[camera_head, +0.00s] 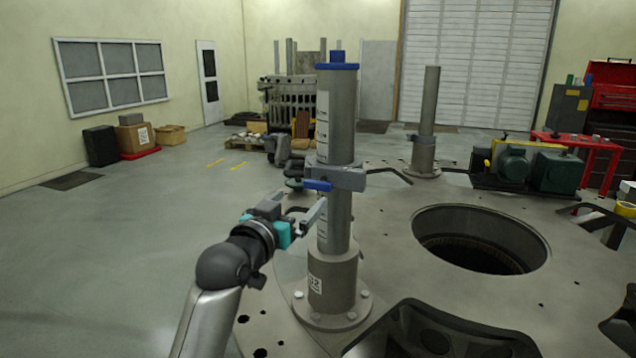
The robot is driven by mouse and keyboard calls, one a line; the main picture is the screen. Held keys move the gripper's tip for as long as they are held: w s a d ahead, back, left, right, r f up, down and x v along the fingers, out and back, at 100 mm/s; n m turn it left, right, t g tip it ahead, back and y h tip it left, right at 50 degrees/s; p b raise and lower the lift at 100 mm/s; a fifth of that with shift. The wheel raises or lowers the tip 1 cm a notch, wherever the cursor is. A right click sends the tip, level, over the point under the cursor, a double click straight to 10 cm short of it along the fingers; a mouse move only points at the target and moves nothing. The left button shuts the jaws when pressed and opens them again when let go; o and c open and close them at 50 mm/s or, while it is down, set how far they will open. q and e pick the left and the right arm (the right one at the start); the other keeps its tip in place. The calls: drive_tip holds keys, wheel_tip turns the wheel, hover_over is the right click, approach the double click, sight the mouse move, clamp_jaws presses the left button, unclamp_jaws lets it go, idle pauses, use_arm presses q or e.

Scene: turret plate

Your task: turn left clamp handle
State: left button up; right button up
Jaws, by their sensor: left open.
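A grey vertical post (341,115) with a blue cap stands on the turret plate, bolted at its round base. A grey clamp (343,178) wraps around the post at mid height. Its blue handle (318,185) sticks out at the clamp's left front. My left gripper (305,212) is open and empty, just below and left of the blue handle. The fingers point up and right toward the post. I cannot tell whether a finger touches the post. My right gripper is not in view.
The grey turret plate (390,215) has a large round hole (480,238) at the right. A second post (427,115) stands further back. A green motor unit (514,165) and red table (580,145) stand at the right.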

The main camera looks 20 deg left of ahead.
sight(316, 184)
use_arm(q)
drive_tip(key=shift+w+d, duration=0.2)
drive_tip(key=shift+w, duration=1.55)
drive_tip(key=shift+w+d, duration=0.2)
drive_tip(key=shift+w, duration=1.55)
drive_tip(key=shift+w+d, duration=0.2)
drive_tip(key=shift+w, duration=1.55)
drive_tip(key=c, duration=1.2)
drive_tip(key=shift+c, duration=0.2)
